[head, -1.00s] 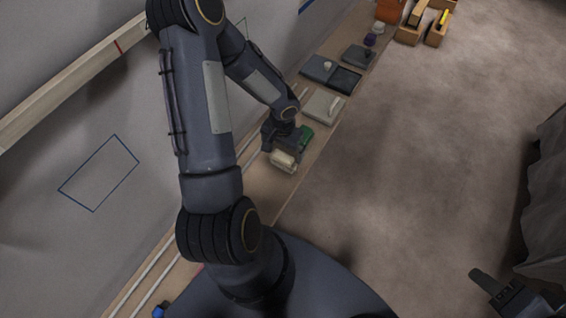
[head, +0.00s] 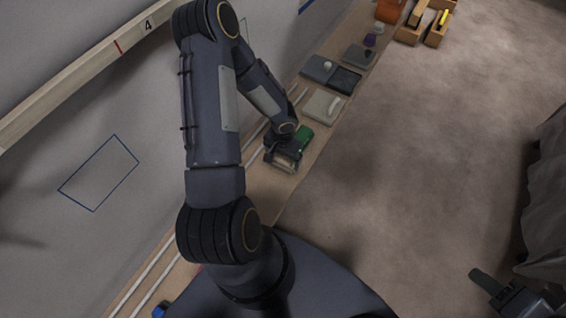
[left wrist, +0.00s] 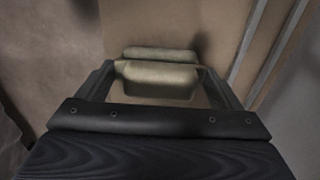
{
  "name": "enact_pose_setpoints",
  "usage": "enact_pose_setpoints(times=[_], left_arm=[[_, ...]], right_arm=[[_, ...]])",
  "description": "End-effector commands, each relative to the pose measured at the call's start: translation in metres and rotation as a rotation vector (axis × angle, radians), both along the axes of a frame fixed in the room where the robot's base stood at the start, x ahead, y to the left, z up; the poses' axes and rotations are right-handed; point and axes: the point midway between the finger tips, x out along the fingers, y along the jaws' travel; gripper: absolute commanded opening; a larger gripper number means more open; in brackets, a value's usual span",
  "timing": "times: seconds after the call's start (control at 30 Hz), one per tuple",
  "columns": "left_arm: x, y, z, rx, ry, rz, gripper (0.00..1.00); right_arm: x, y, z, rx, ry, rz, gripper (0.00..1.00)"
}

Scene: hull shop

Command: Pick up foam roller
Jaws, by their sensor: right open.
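The foam roller (left wrist: 157,80) is a pale beige cylinder with a second beige bar beyond it, seen in the left wrist view. It also shows in the head view as a pale strip (head: 285,166) on the narrow bench, largely covered by my left gripper. My left gripper (head: 282,161) points down over it. In the left wrist view its fingers (left wrist: 160,70) stand at either end of the roller. I cannot tell whether they press on it. My right gripper (head: 482,283) is open and empty at the lower right, above the floor.
A green block (head: 305,134) sits right beside my left gripper. Beyond it on the bench are a pale pad (head: 322,106), dark trays (head: 345,79) and small knobs. Two white rails (head: 148,275) run along the wall side. Open floor lies to the right.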

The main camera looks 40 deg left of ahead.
Motion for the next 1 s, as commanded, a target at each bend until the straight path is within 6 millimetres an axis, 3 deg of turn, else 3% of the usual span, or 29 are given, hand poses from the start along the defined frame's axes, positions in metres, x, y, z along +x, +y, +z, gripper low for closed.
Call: enact_pose_setpoints(times=[0.37,0.57,0.83,1.0], left_arm=[[0.0,0.0,0.004,0.001,-0.002,0.0,0.62],[0.002,0.001,0.03,0.003,-0.007,0.0,0.62],[0.02,-0.048,0.092,0.001,-0.008,-0.006,0.62],[0.035,-0.088,0.108,0.0,-0.005,-0.007,0.62]], right_arm=[[0.0,0.0,0.0,0.0,0.0,0.0,0.48],[0.0,0.0,-0.002,0.0,0.0,0.0,0.48],[0.0,0.0,-0.006,0.0,0.0,0.0,0.48],[0.0,0.0,-0.016,0.0,0.0,0.0,0.48]])
